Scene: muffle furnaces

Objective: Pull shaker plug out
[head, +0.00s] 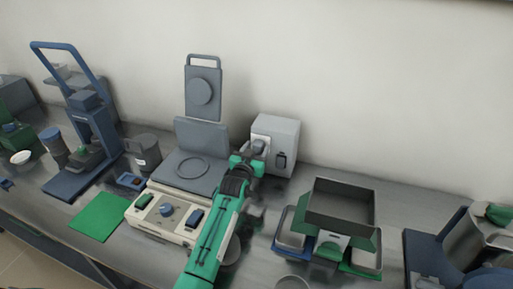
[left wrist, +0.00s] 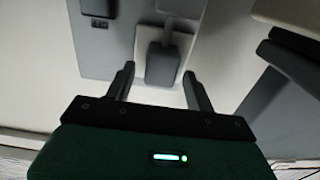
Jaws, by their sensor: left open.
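The shaker plug (head: 259,146) is a grey block seated in the socket plate on the front of a light grey box (head: 286,132) by the wall. In the left wrist view the plug (left wrist: 163,62) stands between and just beyond my fingertips. My left gripper (head: 247,160), green and black, is open in front of the box; its two fingers also show in the left wrist view (left wrist: 158,82). I cannot tell whether a finger touches the plug. The cream shaker-like unit (head: 165,212) with a blue knob is left of my arm. My right gripper is not in view.
A grey raised lid (head: 202,135) and flat plate sit close left of my gripper. A dark open tray (head: 340,205) stands to the right. A blue-framed press (head: 92,125) and a green mat (head: 97,218) are at left.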

